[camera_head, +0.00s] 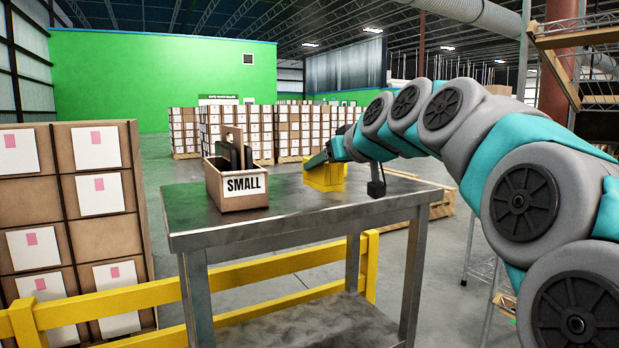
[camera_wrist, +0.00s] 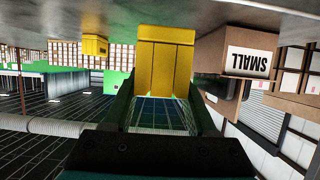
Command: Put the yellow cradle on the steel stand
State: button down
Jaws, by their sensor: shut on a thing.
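The yellow cradle (camera_head: 325,177) is at the steel stand (camera_head: 300,222), right of the carton marked SMALL. My gripper (camera_head: 314,160) reaches over it from the right. In the wrist view, which is upside down, the cradle (camera_wrist: 165,65) sits between the two dark green fingers of my gripper (camera_wrist: 165,105), and they are shut on it. The stand's grey top (camera_wrist: 120,18) runs along the upper edge there. I cannot tell whether the cradle touches the top.
The open carton marked SMALL (camera_head: 238,186) stands on the stand's left part; it also shows in the wrist view (camera_wrist: 240,58). A smaller yellow thing (camera_wrist: 95,47) shows farther off there. A yellow rail (camera_head: 130,298) and stacked cartons (camera_head: 75,215) are at left. The stand's front top is clear.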

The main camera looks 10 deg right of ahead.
jog(key=w, duration=1)
jog(key=shift+a+f, duration=0.35)
jog(key=shift+f, duration=0.05)
jog(key=shift+w+f+b, duration=0.1)
jog(key=shift+f+b, duration=0.35)
jog(key=shift+f, duration=1.35)
jog(key=shift+f, duration=0.1)
jog(key=shift+c, duration=1)
grip_release()
